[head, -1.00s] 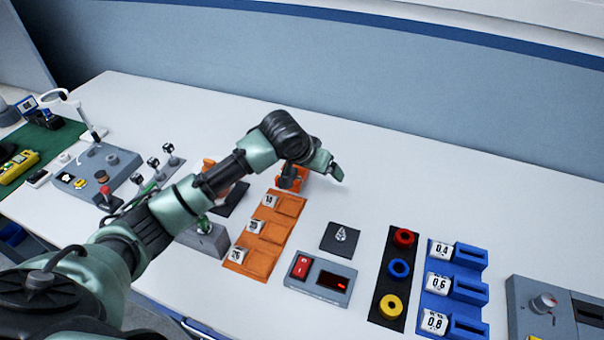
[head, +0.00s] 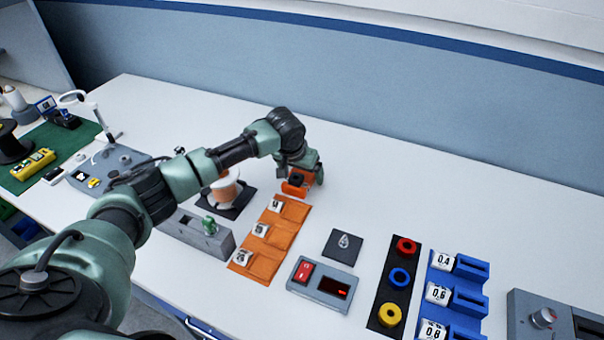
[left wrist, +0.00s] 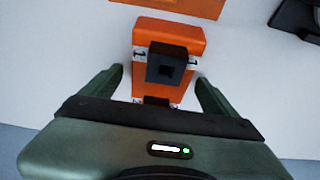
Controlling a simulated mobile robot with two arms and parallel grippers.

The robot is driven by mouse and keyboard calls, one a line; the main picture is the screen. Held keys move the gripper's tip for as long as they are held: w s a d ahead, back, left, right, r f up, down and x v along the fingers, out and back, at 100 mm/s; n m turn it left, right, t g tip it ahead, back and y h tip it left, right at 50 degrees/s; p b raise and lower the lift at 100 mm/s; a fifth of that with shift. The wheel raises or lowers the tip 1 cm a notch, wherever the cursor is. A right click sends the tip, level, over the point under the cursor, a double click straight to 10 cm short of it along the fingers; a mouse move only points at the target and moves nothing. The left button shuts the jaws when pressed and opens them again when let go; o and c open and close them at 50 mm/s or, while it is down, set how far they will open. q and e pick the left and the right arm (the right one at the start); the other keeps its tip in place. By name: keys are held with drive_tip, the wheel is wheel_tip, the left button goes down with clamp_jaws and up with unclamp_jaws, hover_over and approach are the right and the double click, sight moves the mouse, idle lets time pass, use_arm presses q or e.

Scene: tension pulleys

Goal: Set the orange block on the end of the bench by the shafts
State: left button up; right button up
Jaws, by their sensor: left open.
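The orange block (head: 293,189) stands on the white bench (head: 400,170), just beyond the orange tray with numbered slots (head: 264,250). In the left wrist view the orange block (left wrist: 190,37) carries a black square piece on its upper face and white labels on its sides. My left gripper (head: 305,178) is open over the block. In the left wrist view its fingers (left wrist: 160,76) lie on either side of the block's near part, with gaps showing; the height between them is unclear. My left arm hides most of the small posts at the left. My right gripper is not in view.
A copper-coloured spool (head: 224,190) on a black mat and a grey fixture (head: 205,237) stand left of the tray. A black square plate (head: 343,244) and a red-switch box (head: 320,284) are to its right. The bench's back right is clear.

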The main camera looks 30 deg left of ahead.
use_arm(q)
drive_tip(key=shift+w+f, duration=0.15)
drive_tip(key=shift+f, duration=0.15)
drive_tip(key=c, duration=1.9)
drive_tip(key=shift+r, duration=0.1)
clamp_jaws()
drive_tip(key=shift+r, duration=0.1)
